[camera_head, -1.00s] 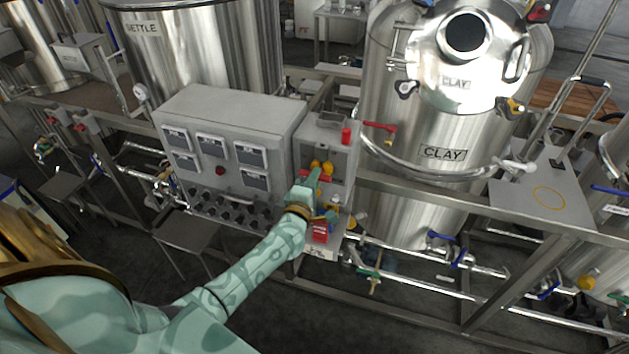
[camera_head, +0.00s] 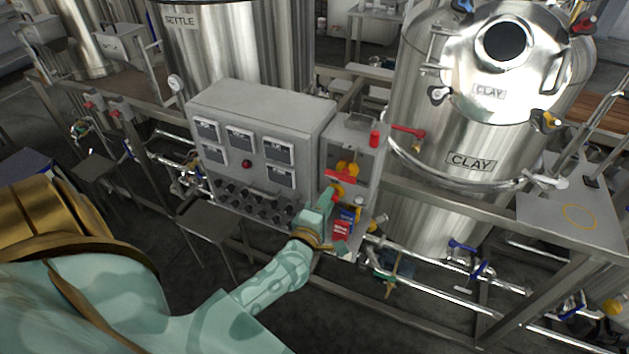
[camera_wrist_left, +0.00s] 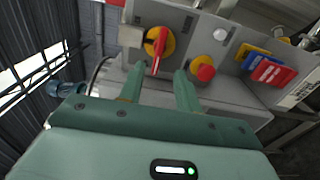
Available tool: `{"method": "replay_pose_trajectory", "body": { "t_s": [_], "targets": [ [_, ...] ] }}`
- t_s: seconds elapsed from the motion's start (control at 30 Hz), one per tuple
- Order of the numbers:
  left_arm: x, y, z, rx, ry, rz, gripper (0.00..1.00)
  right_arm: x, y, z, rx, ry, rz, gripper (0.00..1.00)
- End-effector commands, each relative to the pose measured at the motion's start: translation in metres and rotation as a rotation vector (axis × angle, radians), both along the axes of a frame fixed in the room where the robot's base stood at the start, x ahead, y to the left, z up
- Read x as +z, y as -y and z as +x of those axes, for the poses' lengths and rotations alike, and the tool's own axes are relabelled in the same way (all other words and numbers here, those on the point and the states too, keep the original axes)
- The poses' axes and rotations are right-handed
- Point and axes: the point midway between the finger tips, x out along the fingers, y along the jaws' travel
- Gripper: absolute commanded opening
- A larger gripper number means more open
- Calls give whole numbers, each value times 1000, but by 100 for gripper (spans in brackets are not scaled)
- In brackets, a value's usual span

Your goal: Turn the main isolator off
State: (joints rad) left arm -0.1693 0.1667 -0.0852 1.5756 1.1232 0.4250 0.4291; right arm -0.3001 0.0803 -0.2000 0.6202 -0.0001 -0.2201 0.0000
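The main isolator (camera_head: 347,168) is a red handle on a yellow disc on the front of a narrow grey box; its handle lies across the box. In the left wrist view the isolator (camera_wrist_left: 158,42) is just beyond my fingertips, with the handle pointing towards the gap between them. My left gripper (camera_head: 329,193) is just below the isolator in the head view. In the left wrist view the gripper (camera_wrist_left: 158,72) is open, its two fingers apart with nothing between them. I cannot tell whether a finger touches the handle. My right gripper is not in view.
Below the isolator is a red push button (camera_wrist_left: 205,70) on a yellow collar. Blue, yellow and red tags (camera_wrist_left: 270,72) hang beyond it. A larger grey control panel (camera_head: 262,98) stands to the left. The CLAY tank (camera_head: 430,210) and a red-handled valve (camera_head: 405,130) are to the right.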

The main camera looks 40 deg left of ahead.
Motion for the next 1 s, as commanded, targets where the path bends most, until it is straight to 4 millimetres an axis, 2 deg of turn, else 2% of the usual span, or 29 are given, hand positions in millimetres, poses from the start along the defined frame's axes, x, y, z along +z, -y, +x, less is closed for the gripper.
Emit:
{"method": "replay_pose_trajectory", "body": {
  "t_s": [0.03, 0.1, 0.2, 0.33, 0.5, 1.0],
  "targets": [
    [-2, 3, -15, -1, -3, -2, 34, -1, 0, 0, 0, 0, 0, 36],
    [-2, 8, -32, -1, -3, -1, 34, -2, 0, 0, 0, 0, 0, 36],
    [-2, 12, -53, 0, -3, -2, 34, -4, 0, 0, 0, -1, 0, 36],
    [-2, 17, -72, 0, -2, 1, 34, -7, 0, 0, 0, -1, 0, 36],
    [-1, 19, -81, 0, -1, 0, 34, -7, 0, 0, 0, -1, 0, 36],
    [-1, 19, -81, 0, -1, 0, 34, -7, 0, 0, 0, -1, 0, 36]
  ]
}}
